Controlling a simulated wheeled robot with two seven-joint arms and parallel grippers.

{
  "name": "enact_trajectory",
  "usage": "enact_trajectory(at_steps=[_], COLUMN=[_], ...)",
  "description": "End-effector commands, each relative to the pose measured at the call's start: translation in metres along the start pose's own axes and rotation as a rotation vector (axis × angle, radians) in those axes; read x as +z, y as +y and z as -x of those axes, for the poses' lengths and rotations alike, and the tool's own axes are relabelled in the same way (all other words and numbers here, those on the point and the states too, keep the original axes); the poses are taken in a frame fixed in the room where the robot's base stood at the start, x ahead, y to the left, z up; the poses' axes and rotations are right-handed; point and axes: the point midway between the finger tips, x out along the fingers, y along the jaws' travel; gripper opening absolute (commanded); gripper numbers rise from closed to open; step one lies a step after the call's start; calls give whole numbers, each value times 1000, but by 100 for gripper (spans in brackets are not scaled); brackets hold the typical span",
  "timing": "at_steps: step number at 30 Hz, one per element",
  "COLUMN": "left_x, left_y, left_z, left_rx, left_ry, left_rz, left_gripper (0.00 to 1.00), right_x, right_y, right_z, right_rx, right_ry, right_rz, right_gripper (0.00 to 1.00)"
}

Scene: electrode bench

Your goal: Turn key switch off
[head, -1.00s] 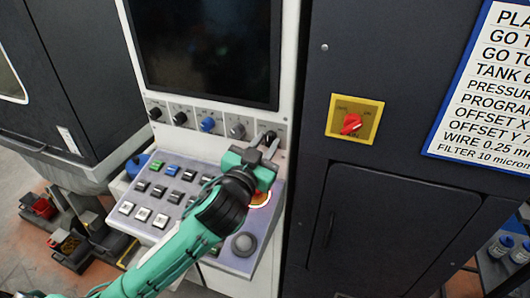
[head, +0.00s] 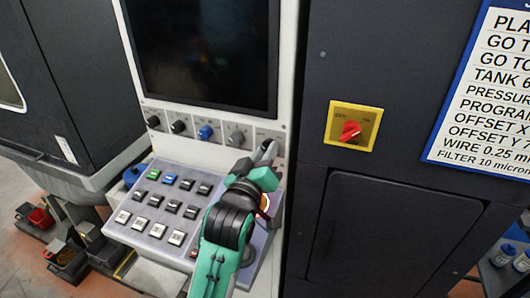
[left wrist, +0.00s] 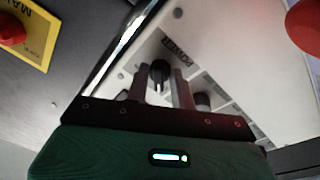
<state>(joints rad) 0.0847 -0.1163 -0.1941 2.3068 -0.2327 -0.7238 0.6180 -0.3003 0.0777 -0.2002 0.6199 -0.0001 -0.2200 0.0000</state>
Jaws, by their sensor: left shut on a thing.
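The key switch (left wrist: 159,74) is a small black piece at the right end of the knob row under the screen. In the left wrist view it sits between my two fingers, beside a small dark label. My left gripper (head: 267,150) is shut on it, with the fingers reaching up to the white panel. In the left wrist view the gripper (left wrist: 160,88) has one finger on each side of the key. In the head view the fingers mostly hide the key, so its exact angle cannot be told there. My right gripper is not in view.
Left of the key switch are a grey knob (head: 238,135), a blue knob (head: 205,132) and black knobs. A red rotary switch (head: 349,131) on a yellow plate is to the right.

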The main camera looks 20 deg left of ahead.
Motion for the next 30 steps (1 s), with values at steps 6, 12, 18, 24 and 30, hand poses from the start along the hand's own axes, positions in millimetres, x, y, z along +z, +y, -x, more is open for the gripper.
enact_trajectory(at_steps=[6,12,18,24,30], left_x=[-2,-3,-3,-2,-1], left_y=[1,1,1,1,1], left_z=[0,0,0,0,0], left_rx=[-2,-2,-1,-2,-3], left_ry=[9,10,10,8,6], left_rz=[42,49,49,48,48], left_gripper=[2,2,2,46,46], right_x=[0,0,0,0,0], right_y=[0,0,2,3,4], right_z=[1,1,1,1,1], right_rx=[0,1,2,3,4], right_ry=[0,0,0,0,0], right_rz=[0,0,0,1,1], right_gripper=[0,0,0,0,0])
